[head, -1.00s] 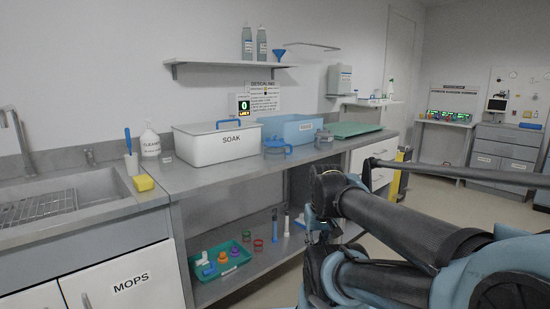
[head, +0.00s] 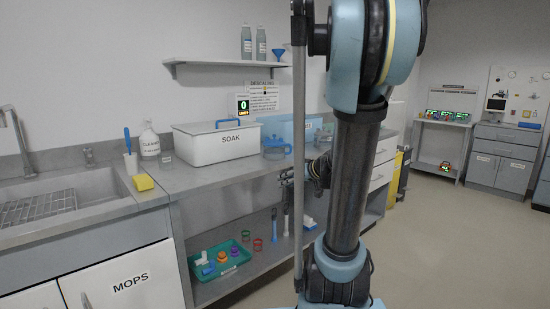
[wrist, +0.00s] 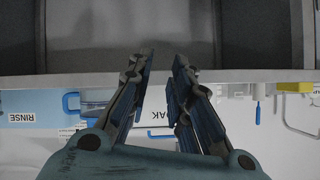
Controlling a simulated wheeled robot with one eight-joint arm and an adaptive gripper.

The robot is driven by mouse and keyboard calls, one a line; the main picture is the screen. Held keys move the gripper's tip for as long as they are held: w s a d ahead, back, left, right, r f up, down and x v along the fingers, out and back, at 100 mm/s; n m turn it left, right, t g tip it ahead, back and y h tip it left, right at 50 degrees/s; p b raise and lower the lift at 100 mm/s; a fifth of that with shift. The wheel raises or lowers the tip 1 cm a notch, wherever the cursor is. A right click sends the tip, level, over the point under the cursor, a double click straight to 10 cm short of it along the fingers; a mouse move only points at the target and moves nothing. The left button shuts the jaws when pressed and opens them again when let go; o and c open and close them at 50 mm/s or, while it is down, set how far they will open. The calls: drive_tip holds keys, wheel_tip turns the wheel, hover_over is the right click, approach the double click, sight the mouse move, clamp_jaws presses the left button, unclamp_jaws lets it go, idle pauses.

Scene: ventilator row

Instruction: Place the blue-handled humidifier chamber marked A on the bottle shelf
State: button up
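A clear chamber with a blue handle (head: 277,146) stands on the counter just right of the white SOAK box in the head view. Its blue handle (wrist: 72,102) and clear body also show left of my gripper in the wrist view. I cannot read a letter A on it. The bottle shelf (head: 225,63) is on the wall above the counter, with two grey bottles (head: 247,42) and a blue funnel on it. My gripper (wrist: 164,62) is open and empty at the counter's front edge. In the head view my arm partly hides it.
The SOAK box (head: 218,143) and a blue bin (head: 287,127) flank the chamber. Another clear vessel (head: 325,137) is partly hidden by my arm. A teal tray (head: 222,262) of small parts sits on the lower shelf. The sink is at left.

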drive_tip(key=w+d+r+t, duration=0.3)
drive_tip(key=w+d, duration=0.1)
drive_tip(key=w, duration=0.4)
drive_tip(key=t, duration=0.4)
approach(291, 149)
drive_tip(key=shift+h, duration=0.3)
drive_tip(key=x, duration=1.1)
drive_tip(key=shift+r, duration=0.1)
drive_tip(key=shift+s, duration=0.1)
clamp_jaws()
